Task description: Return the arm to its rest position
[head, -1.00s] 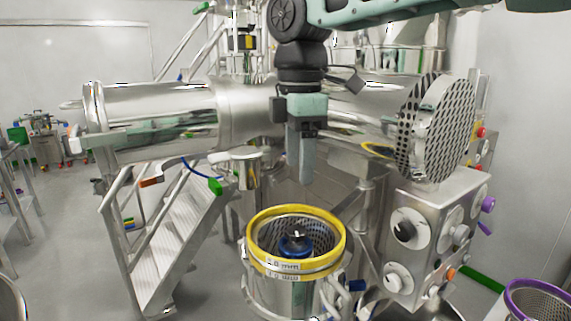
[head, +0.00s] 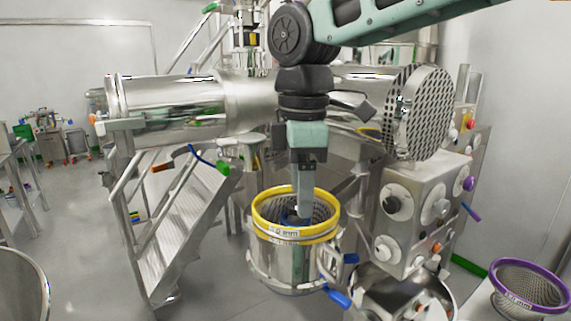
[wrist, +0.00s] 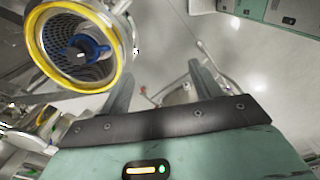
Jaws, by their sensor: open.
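My gripper (head: 305,204) hangs straight down from my arm in the head view, its fingers overlapping the yellow-rimmed sieve basket (head: 260,224) in the picture. In the wrist view my gripper (wrist: 160,82) is open, with nothing between its two fingers. The sieve basket (wrist: 42,72) shows there at upper left, beside the left finger and not between the fingers. A blue hub sits inside the basket. The exact gap between fingers and basket cannot be told.
A steel machine with a horizontal drum (head: 180,105) and a control box with knobs (head: 425,212) stand behind. Metal steps (head: 185,235) are at left. A purple-rimmed basket (head: 528,288) is at lower right. Open floor (head: 85,250) lies at left.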

